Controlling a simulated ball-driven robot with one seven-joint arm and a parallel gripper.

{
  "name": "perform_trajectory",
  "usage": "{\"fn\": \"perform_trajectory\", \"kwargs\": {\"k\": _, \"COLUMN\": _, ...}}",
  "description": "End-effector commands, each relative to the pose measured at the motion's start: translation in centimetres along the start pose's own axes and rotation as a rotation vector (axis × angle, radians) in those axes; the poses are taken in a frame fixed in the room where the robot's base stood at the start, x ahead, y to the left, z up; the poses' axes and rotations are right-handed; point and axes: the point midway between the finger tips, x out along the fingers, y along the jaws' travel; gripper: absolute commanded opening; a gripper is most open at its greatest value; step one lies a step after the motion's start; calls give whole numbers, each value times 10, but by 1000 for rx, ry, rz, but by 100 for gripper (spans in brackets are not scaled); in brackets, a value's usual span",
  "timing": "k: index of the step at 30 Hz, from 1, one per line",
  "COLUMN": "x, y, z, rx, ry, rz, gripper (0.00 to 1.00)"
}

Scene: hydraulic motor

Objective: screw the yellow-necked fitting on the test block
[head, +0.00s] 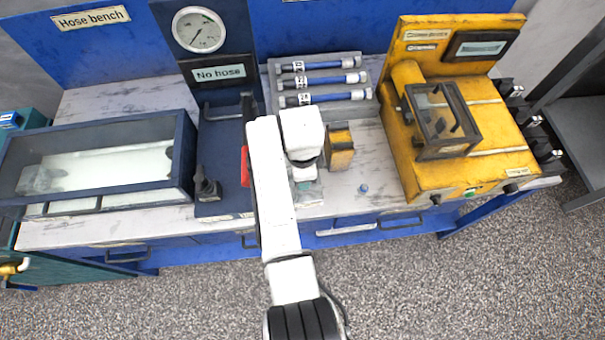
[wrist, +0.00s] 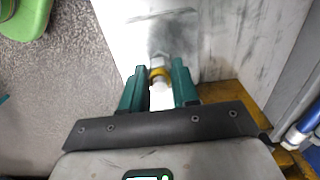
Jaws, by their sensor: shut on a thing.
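My gripper (wrist: 160,88) shows in the wrist view with its two green fingers shut on the yellow-necked fitting (wrist: 160,72). The fitting's yellow ring and pale metal end show between the fingertips. Its metal end points at a pale block with a grey face (wrist: 150,36), which looks like the test block; I cannot tell whether the thread is engaged. In the head view my gripper (head: 305,184) is low over the bench's front edge, and my white arm hides most of it. A pale grey piece (head: 312,193) shows beside it; the fitting is hidden there.
A small blue cap-like piece (head: 364,188) lies near the front edge. A grey rack (head: 368,105) with blue hoses is behind. The yellow machine (head: 480,150) is right, the gauge stand (head: 221,160) left.

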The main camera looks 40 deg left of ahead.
Motion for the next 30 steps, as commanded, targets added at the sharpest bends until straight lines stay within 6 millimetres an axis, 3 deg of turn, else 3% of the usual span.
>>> {"fn": "perform_trajectory", "kwargs": {"k": 10, "x": 1, "y": 0, "z": 1, "rx": 403, "ry": -1, "rz": 1, "gripper": 0}}
{"fn": "perform_trajectory", "kwargs": {"k": 23, "x": 1, "y": 0, "z": 0, "rx": 476, "ry": -1, "rz": 1, "gripper": 0}}
{"fn": "perform_trajectory", "kwargs": {"k": 30, "x": 1, "y": -1, "z": 1, "rx": 736, "ry": -2, "rz": 2, "gripper": 0}}
